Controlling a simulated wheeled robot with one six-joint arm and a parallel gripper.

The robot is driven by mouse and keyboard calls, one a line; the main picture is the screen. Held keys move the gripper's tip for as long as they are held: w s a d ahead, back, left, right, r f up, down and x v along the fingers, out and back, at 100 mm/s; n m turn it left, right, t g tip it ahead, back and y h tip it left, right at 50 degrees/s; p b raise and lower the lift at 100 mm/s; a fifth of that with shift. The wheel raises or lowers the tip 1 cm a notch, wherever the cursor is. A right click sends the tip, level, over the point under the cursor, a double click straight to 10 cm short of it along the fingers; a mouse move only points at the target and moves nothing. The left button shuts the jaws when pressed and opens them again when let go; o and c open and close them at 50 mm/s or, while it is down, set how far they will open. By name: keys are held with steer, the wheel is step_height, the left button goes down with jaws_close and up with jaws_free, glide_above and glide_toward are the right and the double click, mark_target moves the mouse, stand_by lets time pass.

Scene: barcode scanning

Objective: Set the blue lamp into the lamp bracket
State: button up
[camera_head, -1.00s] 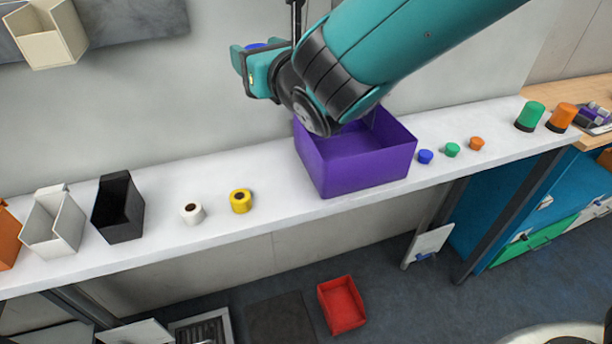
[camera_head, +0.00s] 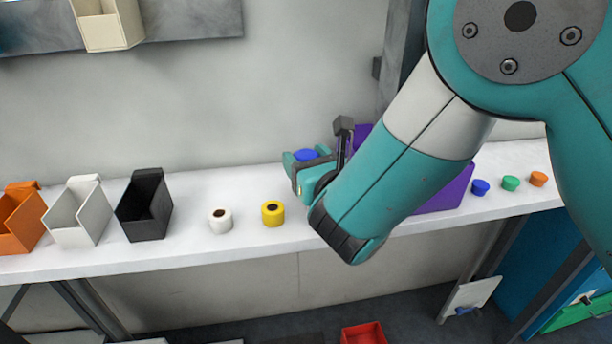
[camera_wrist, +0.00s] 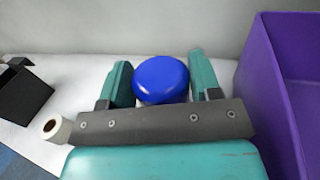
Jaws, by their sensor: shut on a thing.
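The blue lamp (camera_head: 306,155) shows as a rounded blue cap in my gripper (camera_head: 304,170), left of the purple bin. In the wrist view the blue lamp (camera_wrist: 161,78) sits between the two teal fingers of my gripper (camera_wrist: 162,84), which are shut on it. Its lower part is hidden by the gripper. I cannot pick out the lamp bracket for certain in either view.
The purple bin (camera_head: 447,195) stands right of my gripper, partly behind my arm. Yellow (camera_head: 272,213) and white (camera_head: 220,220) rolls stand left of it, then the black bin (camera_head: 146,208). Small blue, green and orange caps (camera_head: 511,183) lie on the right.

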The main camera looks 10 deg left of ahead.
steer(key=shift+f, duration=0.75)
steer(key=shift+f+b, duration=0.25)
steer(key=shift+b, duration=0.05)
steer(key=o, duration=0.8)
steer(key=shift+r, duration=0.1)
steer(key=shift+c, duration=0.2)
